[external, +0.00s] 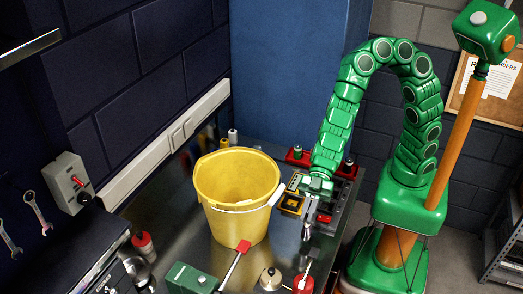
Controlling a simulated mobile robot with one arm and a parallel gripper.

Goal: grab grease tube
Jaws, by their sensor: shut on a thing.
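My green arm arches over from the right and points down at the bench. My gripper (309,212) is at its end, just right of the yellow bucket and in front of a dark tray. It is shut on a small, pale grey, elongated thing that hangs below the fingers. The thing is too small and partly covered to tell for sure that it is the grease tube. I cannot tell whether its lower end touches the bench. No other grease tube can be made out clearly.
A yellow bucket (236,190) stands close left of my gripper. A dark tray (333,217) with small parts lies beside it.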

